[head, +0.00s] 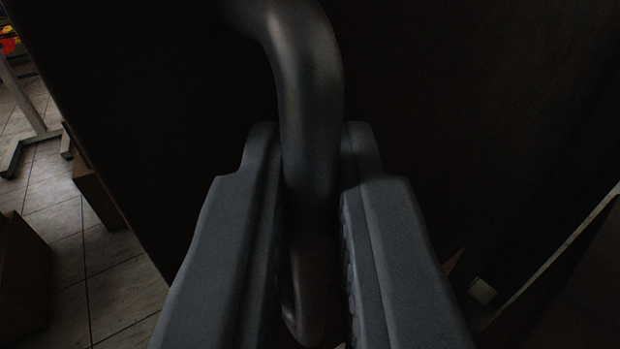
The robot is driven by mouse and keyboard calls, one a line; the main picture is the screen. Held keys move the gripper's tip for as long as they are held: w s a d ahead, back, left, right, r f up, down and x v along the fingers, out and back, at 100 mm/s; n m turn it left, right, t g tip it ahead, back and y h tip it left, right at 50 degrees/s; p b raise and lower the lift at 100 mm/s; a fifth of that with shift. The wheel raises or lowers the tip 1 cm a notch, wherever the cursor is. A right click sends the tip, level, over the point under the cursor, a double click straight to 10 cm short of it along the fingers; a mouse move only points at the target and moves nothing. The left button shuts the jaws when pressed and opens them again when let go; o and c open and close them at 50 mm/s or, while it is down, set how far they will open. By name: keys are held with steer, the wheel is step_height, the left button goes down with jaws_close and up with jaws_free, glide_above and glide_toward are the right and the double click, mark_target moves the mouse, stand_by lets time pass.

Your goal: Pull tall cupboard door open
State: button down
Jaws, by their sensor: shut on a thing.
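The tall cupboard door (450,110) is a dark, nearly black panel that fills most of the head view and leans in the picture. Its handle (308,85) is a thick dark grey curved bar that comes down from the top centre. My gripper (311,150) has its two grey fingers on either side of the handle and is shut on it. The lower end of the handle shows between the fingers. How far the door stands open is hard to tell in the dark.
Brown boxes (22,275) stand on the tiled floor (75,240) at the left. A pale metal stand leg (28,105) is at the upper left, with small colourful items above it. At the lower right, a pale edge (555,250) runs diagonally beside a dark area.

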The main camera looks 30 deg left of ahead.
steer(key=shift+w+r, duration=0.1)
steer(key=shift+r, duration=0.1)
steer(key=c, duration=1.6)
jaws_free()
steer(key=shift+f, duration=0.1)
steer(key=shift+f, duration=0.1)
steer(key=v, duration=1.7)
steer(key=shift+d, duration=0.2)
